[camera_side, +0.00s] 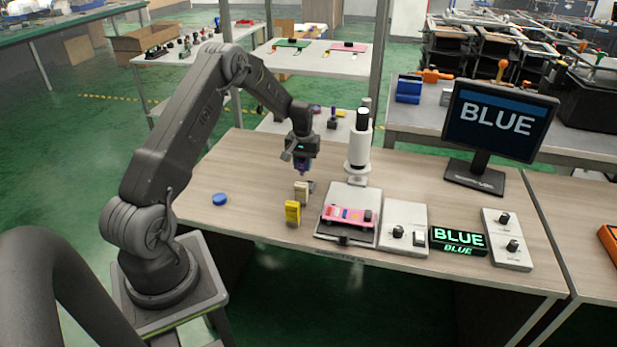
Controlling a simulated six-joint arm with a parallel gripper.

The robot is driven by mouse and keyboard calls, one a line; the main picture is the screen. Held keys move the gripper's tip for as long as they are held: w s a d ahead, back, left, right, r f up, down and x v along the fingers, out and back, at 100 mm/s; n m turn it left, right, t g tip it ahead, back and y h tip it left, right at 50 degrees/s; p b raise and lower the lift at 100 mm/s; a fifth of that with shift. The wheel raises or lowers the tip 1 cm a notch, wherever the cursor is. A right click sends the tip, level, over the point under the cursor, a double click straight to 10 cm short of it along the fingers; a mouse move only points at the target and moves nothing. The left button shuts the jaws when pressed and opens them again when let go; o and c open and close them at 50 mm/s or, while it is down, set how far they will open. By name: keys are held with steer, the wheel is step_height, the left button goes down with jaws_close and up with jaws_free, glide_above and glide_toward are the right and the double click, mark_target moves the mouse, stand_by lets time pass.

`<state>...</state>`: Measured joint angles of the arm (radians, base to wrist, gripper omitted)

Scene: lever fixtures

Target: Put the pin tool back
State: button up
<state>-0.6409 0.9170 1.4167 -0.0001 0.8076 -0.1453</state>
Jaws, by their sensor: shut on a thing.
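My gripper (303,158) hangs over the left-middle part of the wooden table, pointing down. It is shut on a small dark purple-blue thing (302,171), which seems to be the pin tool. Its lower end is above a beige block (301,192) with a grey part beside it. Whether the tool touches the block cannot be told at this size. The fingers hide the tool's upper part.
A yellow block (292,213) stands in front of the beige one, and a blue disc (220,199) lies to the left. To the right are a pink board (347,216) on a grey fixture, a white cylinder press (358,146), knob panels (405,227), a BLUE sign (458,240) and a monitor (497,121).

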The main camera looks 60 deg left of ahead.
steer(key=shift+w+d+f, duration=0.4)
steer(key=shift+w+f, duration=0.05)
steer(key=shift+w, duration=0.25)
steer(key=shift+f, duration=2.05)
steer(key=shift+f, duration=0.15)
steer(key=o, duration=0.9)
steer(key=shift+o, duration=0.2)
